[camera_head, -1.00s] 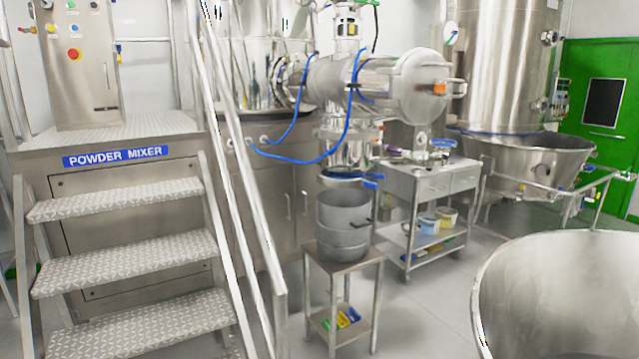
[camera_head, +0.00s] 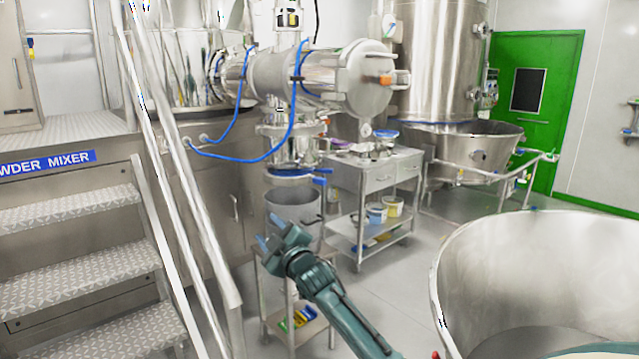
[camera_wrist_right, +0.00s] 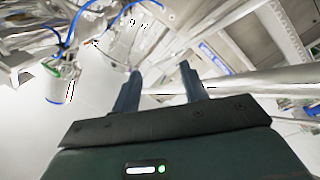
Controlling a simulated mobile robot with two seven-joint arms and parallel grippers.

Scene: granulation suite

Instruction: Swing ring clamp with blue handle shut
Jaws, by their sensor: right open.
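The ring clamp (camera_head: 291,175) sits under the mixer's outlet, above the grey pot (camera_head: 293,208). Its blue handle (camera_head: 320,181) sticks out to the right. The clamp is too small to tell whether its ring is open or closed. My right gripper (camera_head: 272,236) is open and empty, below and left of the clamp in the head view, in front of the pot and apart from the clamp in the picture. Its two fingers also show spread in the right wrist view (camera_wrist_right: 160,84). I cannot pick out the clamp surely there. My left gripper is not in view.
A small stand (camera_head: 322,322) carries the pot. A steel trolley (camera_head: 345,181) stands behind to the right. Steps (camera_head: 90,262) and a handrail (camera_head: 181,175) stand at the left. A large steel bowl (camera_head: 530,265) fills the lower right. Blue hoses (camera_head: 236,157) hang from the mixer.

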